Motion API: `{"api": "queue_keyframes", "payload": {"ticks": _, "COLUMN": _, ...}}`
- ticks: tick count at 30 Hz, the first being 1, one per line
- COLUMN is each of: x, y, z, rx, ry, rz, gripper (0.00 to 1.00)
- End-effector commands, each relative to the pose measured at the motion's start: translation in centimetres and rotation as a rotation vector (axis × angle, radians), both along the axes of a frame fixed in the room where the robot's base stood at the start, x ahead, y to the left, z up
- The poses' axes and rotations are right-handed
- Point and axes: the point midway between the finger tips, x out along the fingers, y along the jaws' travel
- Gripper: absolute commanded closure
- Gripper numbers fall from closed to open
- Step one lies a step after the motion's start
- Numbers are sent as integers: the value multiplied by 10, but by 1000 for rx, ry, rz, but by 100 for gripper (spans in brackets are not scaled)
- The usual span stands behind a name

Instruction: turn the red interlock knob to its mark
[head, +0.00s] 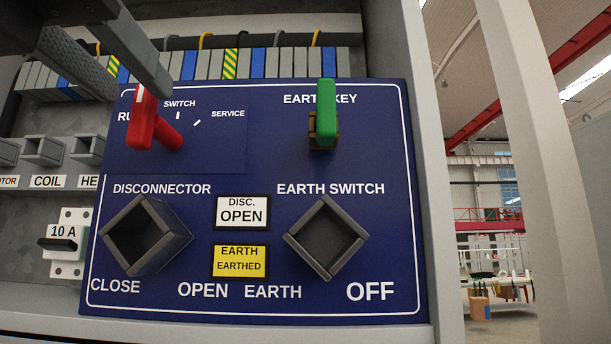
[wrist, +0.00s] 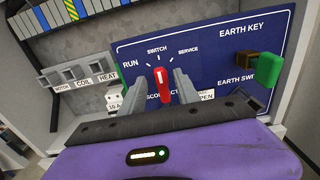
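The red interlock knob (head: 144,118) is at the upper left of the blue panel, under a scale lettered RUN, SWITCH and SERVICE. In the wrist view the knob (wrist: 162,86) stands roughly upright with a white line near its top; I cannot tell exactly which mark it points to. My gripper (wrist: 160,77) is open, with one grey finger on each side of the knob and a visible gap on both sides. In the head view my gripper (head: 140,88) reaches in from the upper left, and one finger comes close to the knob's top. Part of the RUN lettering is hidden there.
A green earth key (head: 326,110) sticks out at the panel's upper right. Two square grey sockets, the disconnector (head: 178,238) and the earth switch (head: 295,243), stand out below. A breaker (head: 68,243) and small grey blocks (head: 43,150) are at left.

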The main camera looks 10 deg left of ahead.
Motion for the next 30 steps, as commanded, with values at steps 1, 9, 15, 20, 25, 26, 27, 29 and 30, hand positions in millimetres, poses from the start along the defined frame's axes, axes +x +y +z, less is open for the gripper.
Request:
{"api": "queue_keyframes", "payload": {"ticks": 1, "x": 9, "y": 2, "z": 3, "rx": -2, "ry": 0, "rz": -3, "gripper": 62}}
{"api": "queue_keyframes", "payload": {"ticks": 9, "x": 35, "y": 8, "z": 2, "rx": -1, "ry": -2, "rz": -1, "gripper": 62}}
{"api": "queue_keyframes", "payload": {"ticks": 15, "x": 38, "y": 9, "z": 0, "rx": 0, "ry": -2, "rz": -1, "gripper": 62}}
{"api": "queue_keyframes", "payload": {"ticks": 20, "x": 38, "y": 9, "z": 0, "rx": 0, "ry": -2, "rz": -1, "gripper": 70}}
{"api": "queue_keyframes", "payload": {"ticks": 25, "x": 38, "y": 9, "z": 0, "rx": -1, "ry": -2, "rz": -2, "gripper": 100}}
{"api": "queue_keyframes", "payload": {"ticks": 26, "x": 38, "y": 9, "z": 0, "rx": 0, "ry": -2, "rz": -2, "gripper": 100}}
{"api": "queue_keyframes", "payload": {"ticks": 27, "x": 38, "y": 9, "z": 0, "rx": 0, "ry": -2, "rz": -2, "gripper": 100}}
{"api": "queue_keyframes", "payload": {"ticks": 29, "x": 38, "y": 9, "z": 0, "rx": 0, "ry": -2, "rz": -2, "gripper": 100}}
{"api": "queue_keyframes", "payload": {"ticks": 30, "x": 38, "y": 9, "z": 0, "rx": 0, "ry": -2, "rz": -1, "gripper": 100}}
